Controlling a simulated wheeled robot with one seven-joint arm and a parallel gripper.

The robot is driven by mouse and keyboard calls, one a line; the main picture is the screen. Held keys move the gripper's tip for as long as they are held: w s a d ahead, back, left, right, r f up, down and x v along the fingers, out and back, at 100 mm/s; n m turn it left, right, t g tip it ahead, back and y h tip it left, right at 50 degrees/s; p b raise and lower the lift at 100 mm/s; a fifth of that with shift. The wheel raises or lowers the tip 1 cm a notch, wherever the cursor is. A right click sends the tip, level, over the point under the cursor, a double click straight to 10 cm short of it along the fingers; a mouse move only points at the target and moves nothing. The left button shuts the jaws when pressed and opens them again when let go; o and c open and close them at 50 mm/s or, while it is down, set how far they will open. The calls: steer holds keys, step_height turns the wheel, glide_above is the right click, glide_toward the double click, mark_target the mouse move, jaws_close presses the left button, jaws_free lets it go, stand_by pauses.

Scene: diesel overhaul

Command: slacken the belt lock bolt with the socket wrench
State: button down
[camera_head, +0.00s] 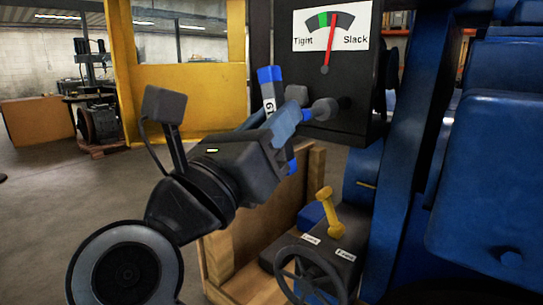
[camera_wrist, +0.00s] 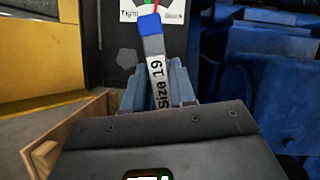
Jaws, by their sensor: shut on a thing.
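My gripper (camera_head: 286,124) is shut on the socket wrench (camera_head: 268,76), a bar with blue ends and a white size 19 label. In the wrist view the wrench (camera_wrist: 152,45) rises from between the fingers, its blue end up by the gauge. A grey rounded piece (camera_head: 325,108) lies right of the gripper, close to the dark panel; I cannot tell if it is the socket or the bolt head. A grey six-sided head (camera_wrist: 126,57) shows on the panel left of the wrench, apart from its upper bar. The gauge (camera_head: 332,30) needle stands just right of the green band.
Below are a wooden crate (camera_head: 218,255), a dark handwheel (camera_head: 312,277) and a yellow handle (camera_head: 328,211) on a labelled box. Blue machine parts (camera_head: 490,165) fill the right side. A yellow frame (camera_head: 190,100) stands behind; open floor (camera_head: 60,190) lies left.

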steer(key=m+b, duration=0.1)
steer(key=m+h+b, duration=0.1)
steer(key=b, duration=0.1)
steer(key=m+g+h+b, duration=0.1)
steer(key=shift+w+d+f+m+b, duration=0.1)
steer(key=shift+f+m+b, duration=0.2)
steer(key=shift+m, duration=0.1)
steer(key=shift+p+x, duration=0.3)
steer(key=shift+x, duration=0.8)
steer(key=shift+w+d+f, duration=0.1)
steer(key=shift+w+d, duration=0.3)
steer(key=shift+w, duration=0.05)
steer(key=shift+d, duration=0.15)
